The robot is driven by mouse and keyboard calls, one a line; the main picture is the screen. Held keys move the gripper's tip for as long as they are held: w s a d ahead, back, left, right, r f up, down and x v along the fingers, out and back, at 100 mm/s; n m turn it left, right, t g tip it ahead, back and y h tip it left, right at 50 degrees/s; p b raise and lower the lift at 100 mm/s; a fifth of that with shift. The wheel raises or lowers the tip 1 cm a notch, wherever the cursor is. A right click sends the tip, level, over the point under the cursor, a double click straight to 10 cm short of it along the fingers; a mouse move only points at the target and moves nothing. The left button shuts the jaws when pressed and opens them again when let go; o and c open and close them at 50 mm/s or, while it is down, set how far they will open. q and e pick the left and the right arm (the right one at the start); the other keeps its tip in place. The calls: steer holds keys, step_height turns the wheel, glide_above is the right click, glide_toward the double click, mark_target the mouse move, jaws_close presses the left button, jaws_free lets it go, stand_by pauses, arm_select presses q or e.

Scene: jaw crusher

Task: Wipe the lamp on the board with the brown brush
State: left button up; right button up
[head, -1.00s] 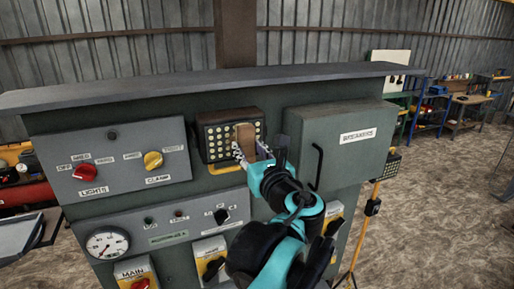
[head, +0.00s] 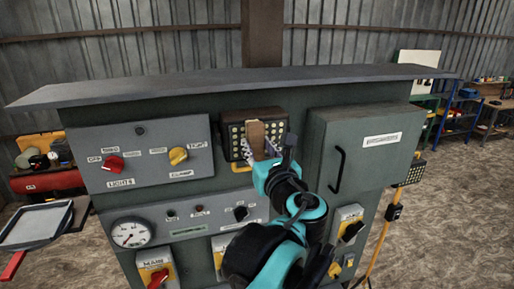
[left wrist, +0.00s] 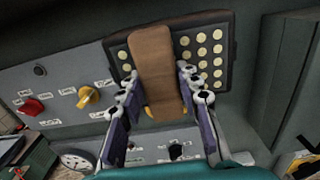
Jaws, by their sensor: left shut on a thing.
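The lamp (head: 276,127) is a dark box with rows of pale yellow lights on the front of the grey control board (head: 190,235). It also shows in the left wrist view (left wrist: 204,50). My left gripper (head: 262,154) is shut on the brown brush (head: 256,136), its fingers on either side of the brush's lower part in the left wrist view (left wrist: 160,92). The brush (left wrist: 152,55) stands upright in front of the lamp and covers its middle lights. I cannot tell whether it touches the lamp face. My right gripper is out of view.
A grey cabinet with a black handle (head: 340,170) juts out right of the lamp. Left are a red knob (head: 113,163) and a yellow knob (head: 178,155); a gauge (head: 131,234) is lower. A ledge (head: 230,84) overhangs the board.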

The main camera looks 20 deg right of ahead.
arm_select(q)
steer(key=shift+d, duration=0.7)
steer(key=d, duration=0.4)
steer(key=shift+w+d, duration=0.1)
steer(key=shift+d, duration=0.05)
steer(key=shift+a, duration=3.15)
steer(key=shift+d, duration=0.1)
